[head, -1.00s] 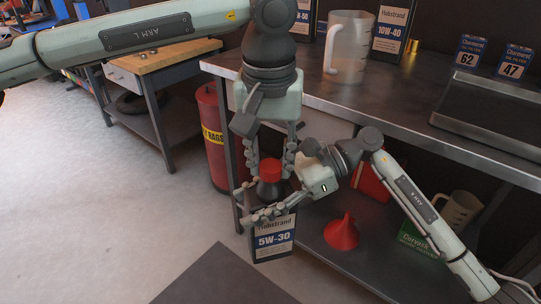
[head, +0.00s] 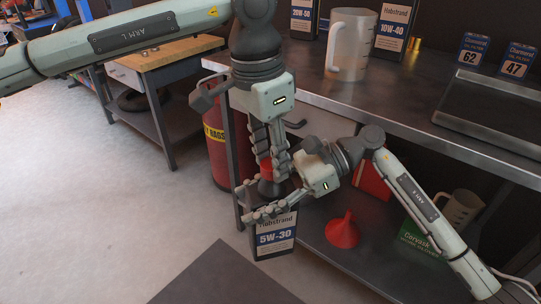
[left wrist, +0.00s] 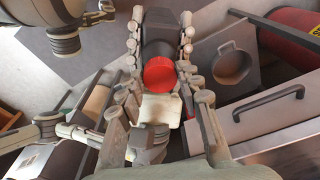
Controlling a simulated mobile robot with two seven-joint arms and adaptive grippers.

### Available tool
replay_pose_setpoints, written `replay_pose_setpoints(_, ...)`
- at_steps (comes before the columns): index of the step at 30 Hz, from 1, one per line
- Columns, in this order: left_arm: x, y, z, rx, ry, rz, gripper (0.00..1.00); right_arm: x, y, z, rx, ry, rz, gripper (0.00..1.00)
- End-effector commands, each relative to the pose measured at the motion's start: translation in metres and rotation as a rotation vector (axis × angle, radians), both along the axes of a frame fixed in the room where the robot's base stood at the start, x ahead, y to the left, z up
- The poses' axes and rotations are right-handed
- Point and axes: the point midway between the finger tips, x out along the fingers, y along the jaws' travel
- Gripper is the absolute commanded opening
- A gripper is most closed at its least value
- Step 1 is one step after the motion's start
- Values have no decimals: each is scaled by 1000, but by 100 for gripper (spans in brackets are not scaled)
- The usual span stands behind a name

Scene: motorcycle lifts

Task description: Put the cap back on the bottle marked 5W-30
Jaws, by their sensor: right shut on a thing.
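The black bottle marked 5W-30 (head: 274,240) is upright in front of the lower shelf. My right gripper (head: 249,203) is shut around its upper part from the right. The red cap (head: 266,170) is at the top of the bottle's dark neck, partly hidden by fingers. In the left wrist view the cap (left wrist: 160,73) lies in line with the black bottle (left wrist: 159,32); I cannot tell whether it is fully seated. My left gripper (head: 270,160) points down from above, its fingers apart on either side of the cap.
A steel bench (head: 400,110) stands at the right with a clear jug (head: 350,45) and oil boxes on it. A red funnel (head: 341,232) is on the lower shelf. A red rag bin (head: 216,150) stands behind the bottle. The floor at the left is free.

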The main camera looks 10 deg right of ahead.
Motion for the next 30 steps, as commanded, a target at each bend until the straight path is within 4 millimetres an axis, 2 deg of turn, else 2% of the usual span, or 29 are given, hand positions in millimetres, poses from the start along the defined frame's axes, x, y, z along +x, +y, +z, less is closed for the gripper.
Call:
replay_pose_setpoints(1,0,0,0,0,-1,1,43,0,0,2,2,-2,0,0)
replay_pose_setpoints(3,0,0,0,0,-1,1,52,0,0,2,2,-2,0,0)
replay_pose_setpoints(4,0,0,0,0,-1,1,53,0,0,2,2,-2,0,0)
replay_pose_setpoints(13,0,0,2,-1,-1,2,53,0,0,2,3,-2,0,0)
replay_pose_setpoints(17,1,0,13,-1,-3,2,53,0,0,2,3,-2,0,0)
replay_pose_setpoints(24,1,0,43,-1,-1,2,53,0,0,2,3,-3,0,0)
replay_pose_setpoints(30,0,0,46,0,0,2,53,0,0,2,3,-3,0,0)
